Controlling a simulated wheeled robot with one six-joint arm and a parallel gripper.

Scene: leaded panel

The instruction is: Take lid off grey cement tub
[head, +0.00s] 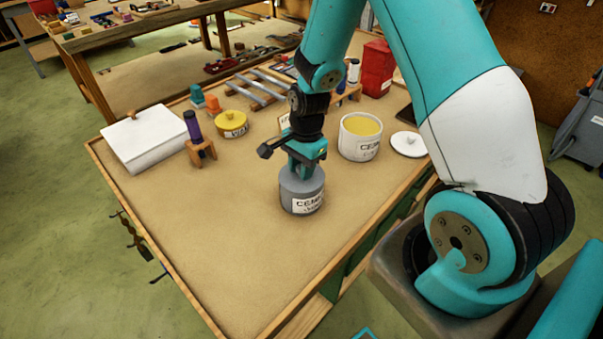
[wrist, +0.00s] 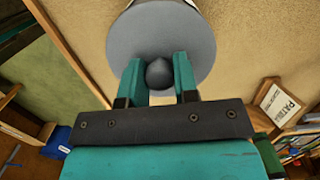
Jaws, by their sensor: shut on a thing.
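The grey cement tub (head: 301,201) stands upright on the bench with a "CEM..." label on its front. Its grey lid (wrist: 203,45) is seen from above in the wrist view, with a round dark knob (wrist: 159,73) near its middle. My gripper (wrist: 159,78) is shut on the knob, one teal finger on each side.
An open white cement tub (head: 358,149) with yellow contents stands to the right, and a white lid (head: 408,144) lies beside it. The front of the bench (head: 215,235) is clear.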

